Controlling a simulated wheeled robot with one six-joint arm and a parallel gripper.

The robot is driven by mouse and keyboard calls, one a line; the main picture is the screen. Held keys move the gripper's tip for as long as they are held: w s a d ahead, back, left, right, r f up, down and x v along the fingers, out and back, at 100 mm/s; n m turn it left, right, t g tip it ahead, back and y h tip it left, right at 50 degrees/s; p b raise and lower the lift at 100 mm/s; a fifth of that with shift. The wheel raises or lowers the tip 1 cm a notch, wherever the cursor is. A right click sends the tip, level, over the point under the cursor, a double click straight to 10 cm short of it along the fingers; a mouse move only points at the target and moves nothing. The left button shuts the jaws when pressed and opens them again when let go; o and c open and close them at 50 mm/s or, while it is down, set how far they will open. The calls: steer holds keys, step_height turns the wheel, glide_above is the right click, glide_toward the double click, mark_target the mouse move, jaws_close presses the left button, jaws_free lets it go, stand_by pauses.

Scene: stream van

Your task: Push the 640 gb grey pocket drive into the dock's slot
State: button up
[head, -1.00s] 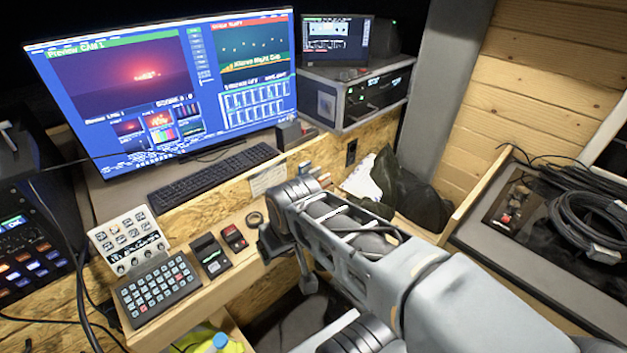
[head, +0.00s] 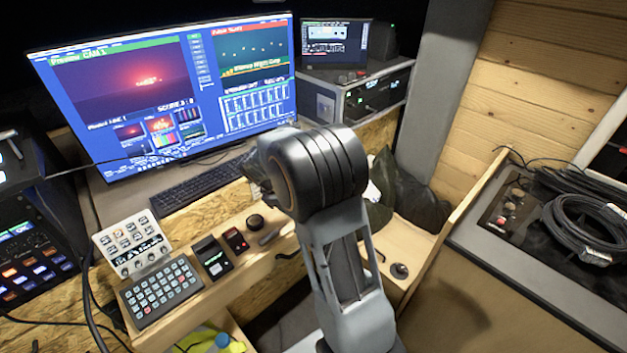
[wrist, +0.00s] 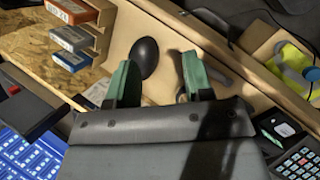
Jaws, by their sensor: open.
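In the wrist view my gripper (wrist: 158,78) is open, its two green fingers apart over the wooden desk with nothing between the tips. In the head view it is hidden behind my arm. A black device with a lit label (head: 213,257), possibly the dock, stands beside the keypad.
A black oval thing (wrist: 145,58) lies by the left finger, and a long grey thing (wrist: 212,66) by the right.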

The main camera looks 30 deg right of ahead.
steer(key=w+d+r+n+t+h, duration=0.1)
steer(key=w+d+r+n+h, duration=0.15)
steer(key=w+n, duration=0.25)
steer(key=w+d+r+n+t+h, duration=0.1)
steer(key=w+d+n+h, duration=0.1)
steer(key=w+d+n, duration=0.3)
steer(key=shift+n+y, duration=0.25)
steer(key=shift+n, duration=0.25)
steer(key=x, duration=0.4)
steer(key=p+x, duration=0.1)
steer(key=x, duration=0.3)
steer(key=p+x, duration=0.1)
steer(key=x, duration=0.3)
steer(key=shift+a+f, duration=0.1)
steer(key=shift+f, duration=0.6)
jaws_close()
